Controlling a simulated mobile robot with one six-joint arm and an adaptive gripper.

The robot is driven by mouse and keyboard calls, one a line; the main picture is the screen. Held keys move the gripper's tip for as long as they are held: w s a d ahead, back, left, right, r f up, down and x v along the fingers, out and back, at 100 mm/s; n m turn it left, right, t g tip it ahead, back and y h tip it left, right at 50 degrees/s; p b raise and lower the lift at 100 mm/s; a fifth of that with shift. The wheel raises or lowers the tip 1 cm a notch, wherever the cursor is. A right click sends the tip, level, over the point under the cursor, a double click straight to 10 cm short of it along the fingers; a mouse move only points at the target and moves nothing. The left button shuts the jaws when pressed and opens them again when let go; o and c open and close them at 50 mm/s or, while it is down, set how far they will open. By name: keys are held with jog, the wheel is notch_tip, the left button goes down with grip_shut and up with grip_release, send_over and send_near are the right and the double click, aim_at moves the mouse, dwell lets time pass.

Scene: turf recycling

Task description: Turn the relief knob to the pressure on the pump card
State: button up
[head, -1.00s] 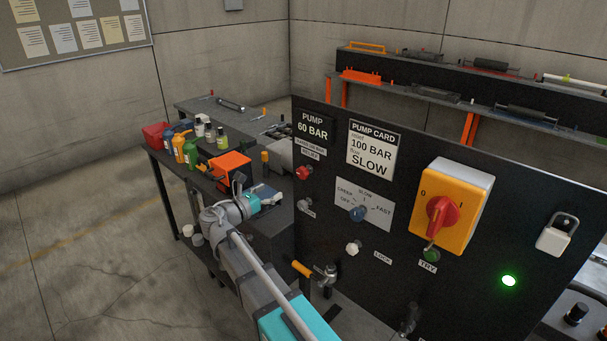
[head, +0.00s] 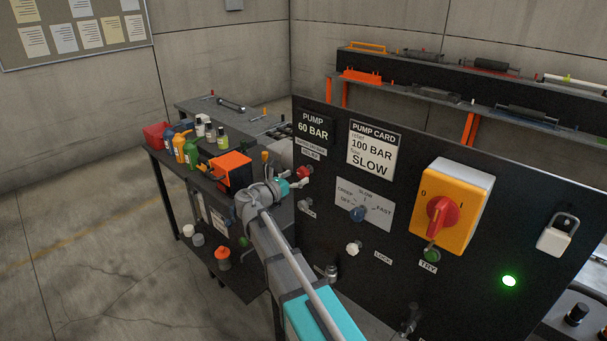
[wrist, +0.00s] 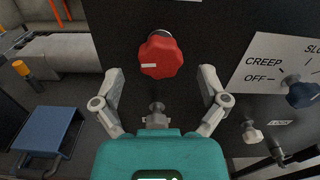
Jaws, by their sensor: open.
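The red relief knob (wrist: 161,56) is in the upper middle of the wrist view, with a white mark on its face. In the head view the knob (head: 304,173) is on the left of the black panel, under the pump sign reading 60 BAR (head: 313,127). The pump card (head: 372,149) reads relief 100 BAR, flow SLOW. My gripper (wrist: 165,73) is open, its fingers apart on either side just below the knob. It does not appear to grip the knob. In the head view my gripper's tip is close beside the knob's left.
The blue flow selector (head: 357,214) sits right of the knob, with CREEP, SLOW, FAST and OFF labels. A yellow switch box (head: 456,200) with a red handle and a lit green lamp (head: 508,281) are further right. A bench with bottles (head: 190,152) stands behind left.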

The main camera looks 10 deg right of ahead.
aim_at(301, 175)
jog(key=shift+x, duration=1.6)
jog(key=c, duration=1.1)
jog(key=shift+c, duration=0.2)
